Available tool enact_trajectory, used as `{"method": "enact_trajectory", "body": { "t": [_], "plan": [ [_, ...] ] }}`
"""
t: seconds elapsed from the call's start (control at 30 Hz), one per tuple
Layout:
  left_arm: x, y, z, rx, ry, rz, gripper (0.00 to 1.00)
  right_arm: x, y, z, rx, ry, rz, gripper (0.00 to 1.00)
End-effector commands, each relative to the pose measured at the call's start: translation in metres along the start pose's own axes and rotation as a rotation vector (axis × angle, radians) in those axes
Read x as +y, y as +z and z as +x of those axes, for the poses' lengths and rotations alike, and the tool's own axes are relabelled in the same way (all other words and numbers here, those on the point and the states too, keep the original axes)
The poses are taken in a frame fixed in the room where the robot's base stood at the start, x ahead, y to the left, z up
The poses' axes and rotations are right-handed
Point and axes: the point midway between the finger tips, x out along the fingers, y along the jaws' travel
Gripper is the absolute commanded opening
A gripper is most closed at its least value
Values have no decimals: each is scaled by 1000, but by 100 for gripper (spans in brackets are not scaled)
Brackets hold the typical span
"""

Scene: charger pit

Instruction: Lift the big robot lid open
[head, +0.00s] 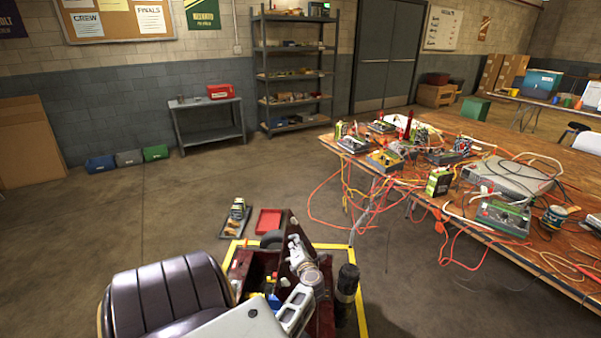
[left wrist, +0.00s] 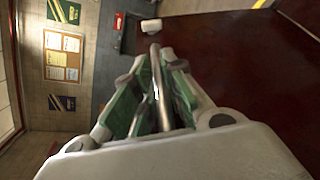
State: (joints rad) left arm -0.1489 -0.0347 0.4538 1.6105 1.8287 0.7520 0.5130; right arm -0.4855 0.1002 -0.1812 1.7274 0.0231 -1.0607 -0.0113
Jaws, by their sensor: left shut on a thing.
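The big robot is a dark red box (head: 240,262) low on the floor, inside a yellow floor outline. Its dark red lid (head: 325,312) stands raised on the right side, and part of the inside shows with yellow and blue items. My left gripper (head: 293,243) is at the lid's upper part. In the left wrist view its green-padded fingers (left wrist: 152,100) are shut around a silver bar handle (left wrist: 155,65), with the dark red lid panel (left wrist: 225,60) beside it. My arm hides part of the box and lid. My right gripper is not in view.
A black padded seat (head: 165,295) is close on the left. A black cylindrical object (head: 347,282) stands right of the lid. A red tray (head: 268,221) lies beyond the box. A cable-strewn wooden table (head: 400,175) is on the right.

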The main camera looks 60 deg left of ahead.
Motion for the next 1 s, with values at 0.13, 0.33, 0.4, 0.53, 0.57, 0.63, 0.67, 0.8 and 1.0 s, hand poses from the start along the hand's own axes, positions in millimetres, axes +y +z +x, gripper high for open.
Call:
{"method": "enact_trajectory", "body": {
  "t": [0.13,0.33,0.4,0.53,0.57,0.63,0.67,0.8,1.0],
  "plan": [
    [-2,-6,0,5,-9,-7,0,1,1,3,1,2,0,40],
    [-2,-6,0,5,-10,-9,0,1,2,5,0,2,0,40],
    [-2,-6,0,5,-10,-9,0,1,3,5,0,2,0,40],
    [-2,-6,0,5,-10,-8,0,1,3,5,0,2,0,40],
    [-2,-6,0,5,-10,-8,15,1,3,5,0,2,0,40],
    [-2,-6,0,5,-10,-8,24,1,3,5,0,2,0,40],
    [-2,-6,0,4,-9,-9,28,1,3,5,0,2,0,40],
    [-1,-5,1,3,-7,-9,34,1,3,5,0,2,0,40],
    [0,-4,1,2,-5,-9,34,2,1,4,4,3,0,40]
  ]
}}
